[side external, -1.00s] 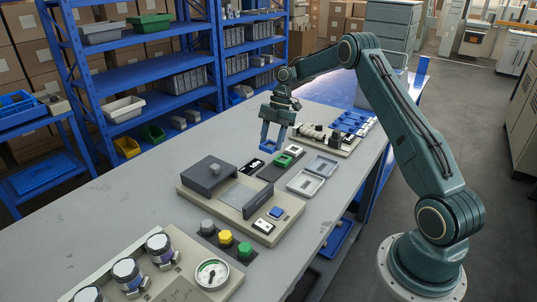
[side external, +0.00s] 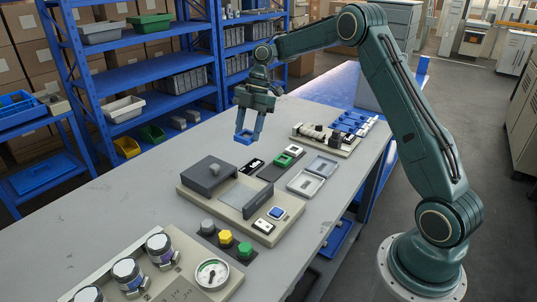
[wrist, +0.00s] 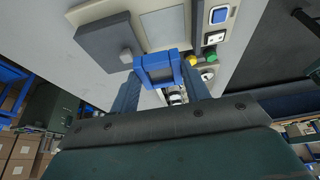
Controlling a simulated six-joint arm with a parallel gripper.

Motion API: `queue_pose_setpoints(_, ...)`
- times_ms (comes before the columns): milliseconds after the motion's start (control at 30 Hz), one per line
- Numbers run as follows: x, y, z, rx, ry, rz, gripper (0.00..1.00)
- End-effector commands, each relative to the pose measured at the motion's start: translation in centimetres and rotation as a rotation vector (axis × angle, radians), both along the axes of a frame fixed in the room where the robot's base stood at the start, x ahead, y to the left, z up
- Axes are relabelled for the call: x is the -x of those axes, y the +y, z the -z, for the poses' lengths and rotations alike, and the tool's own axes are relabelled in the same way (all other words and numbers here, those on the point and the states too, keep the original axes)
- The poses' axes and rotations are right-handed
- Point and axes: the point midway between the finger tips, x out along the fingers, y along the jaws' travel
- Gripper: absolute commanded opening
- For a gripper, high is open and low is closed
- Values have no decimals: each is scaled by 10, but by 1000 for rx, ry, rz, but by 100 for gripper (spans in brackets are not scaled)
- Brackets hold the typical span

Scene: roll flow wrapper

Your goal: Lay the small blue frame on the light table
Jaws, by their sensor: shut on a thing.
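The small blue frame (side external: 244,139) is held between the fingertips of my gripper (side external: 248,131), which is shut on it. In the side view it hangs above the far part of the light table (side external: 130,205), near the table's left edge; its exact height is hard to judge. In the wrist view the blue frame (wrist: 158,52) spans between the two fingers, its opening facing the camera, with the table and machine beyond it. No other object touches it in the pictures.
The wrapper machine (side external: 225,190) with its grey block stands nearer the camera. Small grey trays (side external: 305,183), a green part (side external: 284,160) and a rack of blue and white parts (side external: 330,138) lie to the right. The table's left side is bare.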

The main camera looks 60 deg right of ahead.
Motion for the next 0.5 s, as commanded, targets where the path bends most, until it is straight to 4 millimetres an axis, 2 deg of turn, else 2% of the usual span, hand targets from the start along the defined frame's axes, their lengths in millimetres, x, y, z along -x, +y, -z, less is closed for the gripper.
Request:
queue_pose_setpoints(33,2,13,-10,1,-2,-6,25)
queue_pose_setpoints(200,9,44,-32,-1,0,-6,25)
queue_pose_setpoints(333,13,56,-40,-2,1,-6,25)
queue_pose_setpoints(500,14,59,-42,-3,2,-5,25)
